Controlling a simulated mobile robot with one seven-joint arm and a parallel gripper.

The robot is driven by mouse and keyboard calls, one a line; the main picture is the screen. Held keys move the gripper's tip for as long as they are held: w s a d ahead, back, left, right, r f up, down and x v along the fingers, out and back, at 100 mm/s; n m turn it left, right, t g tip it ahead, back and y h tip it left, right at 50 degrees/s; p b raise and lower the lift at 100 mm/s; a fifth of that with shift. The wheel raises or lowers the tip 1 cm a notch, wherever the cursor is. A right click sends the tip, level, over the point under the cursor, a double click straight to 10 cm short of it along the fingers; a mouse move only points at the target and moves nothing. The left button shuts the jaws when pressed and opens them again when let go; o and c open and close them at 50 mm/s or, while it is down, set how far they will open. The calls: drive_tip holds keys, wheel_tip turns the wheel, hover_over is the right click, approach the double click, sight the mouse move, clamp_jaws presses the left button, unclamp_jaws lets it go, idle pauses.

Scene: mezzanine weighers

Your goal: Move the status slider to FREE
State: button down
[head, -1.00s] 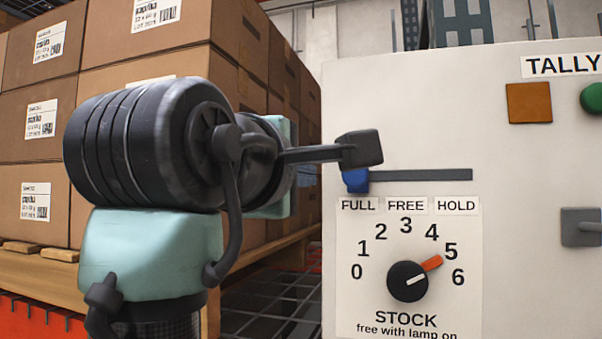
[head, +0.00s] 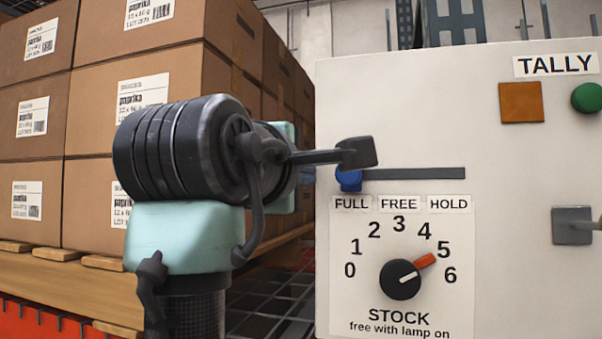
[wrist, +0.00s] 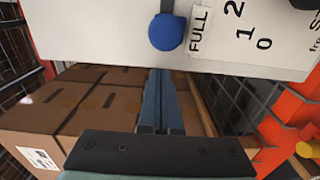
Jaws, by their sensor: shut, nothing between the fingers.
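The status slider is a blue knob (head: 349,181) at the left end of a dark horizontal slot (head: 420,174) on a pale panel, above the FULL label (head: 351,204). The FREE label (head: 399,204) is under the slot's middle and HOLD (head: 448,204) under its right part. My gripper (head: 358,153) is shut and empty; in the head view its tip overlaps the area just above the knob. In the wrist view the closed fingers (wrist: 160,76) point toward the panel's left edge, and the blue knob (wrist: 166,33) lies beyond their tips, with a visible gap.
A STOCK dial (head: 401,279) sits below the labels, its pointer near 5. A TALLY label (head: 555,65), an orange square (head: 521,102), a green button (head: 588,97) and a grey plate (head: 572,225) are to the right. Stacked cartons (head: 140,50) stand left.

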sight(334, 175)
drive_tip(key=shift+w, duration=0.15)
drive_tip(key=shift+s+a, duration=0.1)
drive_tip(key=shift+s, duration=0.2)
drive_tip(key=shift+d, duration=0.2)
idle(0.3)
drive_tip(key=shift+s+d, duration=0.25)
drive_tip(key=shift+d, duration=0.35)
drive_tip(key=shift+d, duration=0.25)
drive_tip(key=shift+s+d, duration=0.25)
drive_tip(key=shift+d, duration=0.2)
